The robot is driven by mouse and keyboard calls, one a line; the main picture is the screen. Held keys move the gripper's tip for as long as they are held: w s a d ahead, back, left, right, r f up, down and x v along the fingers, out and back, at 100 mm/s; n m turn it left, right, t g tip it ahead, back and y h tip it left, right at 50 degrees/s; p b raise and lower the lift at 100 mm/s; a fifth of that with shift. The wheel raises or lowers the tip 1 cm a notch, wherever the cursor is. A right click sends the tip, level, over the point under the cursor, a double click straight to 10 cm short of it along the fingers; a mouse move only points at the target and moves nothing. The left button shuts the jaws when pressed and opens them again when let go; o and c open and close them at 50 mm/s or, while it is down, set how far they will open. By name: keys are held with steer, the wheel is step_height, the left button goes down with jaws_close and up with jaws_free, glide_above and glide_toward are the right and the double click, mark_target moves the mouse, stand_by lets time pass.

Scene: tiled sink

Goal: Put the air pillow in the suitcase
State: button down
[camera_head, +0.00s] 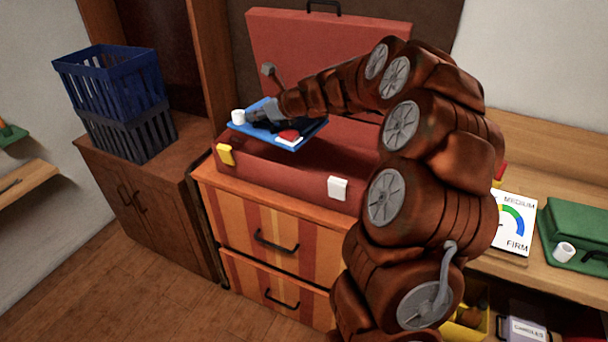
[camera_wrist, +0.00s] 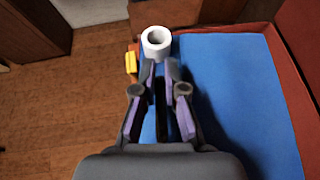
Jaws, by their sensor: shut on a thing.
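The air pillow is a flat blue thing (camera_head: 300,144) with a white round valve (camera_head: 238,116) at its left end. It lies over the left part of the open red suitcase (camera_head: 270,178), whose lid (camera_head: 300,45) stands up at the back. My gripper (camera_head: 262,113) is shut on the pillow near the valve. In the wrist view my gripper (camera_wrist: 165,72) points at the white valve (camera_wrist: 156,42), with the blue pillow (camera_wrist: 235,95) spread to the right. I cannot tell whether the pillow touches the suitcase floor. My arm hides the suitcase's right side.
The suitcase sits on an orange striped drawer cabinet (camera_head: 265,222). Blue and dark baskets (camera_head: 112,85) stand on a brown cabinet at left. A firmness gauge card (camera_head: 513,222) and a green case (camera_head: 580,235) are on the right shelf. The wooden floor at left is clear.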

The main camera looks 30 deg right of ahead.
steer(key=shift+n+g+y, duration=0.3)
steer(key=shift+n+y, duration=0.3)
steer(key=shift+n, duration=0.1)
steer(key=s+d+f+b, duration=0.1)
steer(key=d+f, duration=0.1)
steer(key=d+f+b, duration=0.1)
steer(key=f, duration=0.1)
steer(key=s+d+f+b, duration=0.1)
steer(key=d+f, duration=0.1)
steer(key=shift+s+d+f+b, duration=0.2)
steer(key=shift+s+d+b, duration=0.1)
steer(key=shift+b, duration=0.05)
steer(key=shift+f+b, duration=0.35)
steer(key=shift+f, duration=4.6)
steer(key=c, duration=1.2)
jaws_free()
steer(key=shift+s+f, duration=0.1)
steer(key=shift+c, duration=0.2)
steer(key=shift+s+d+r, duration=0.3)
steer(key=shift+s+r, duration=0.05)
steer(key=shift+r, duration=0.05)
steer(key=v, duration=1.1)
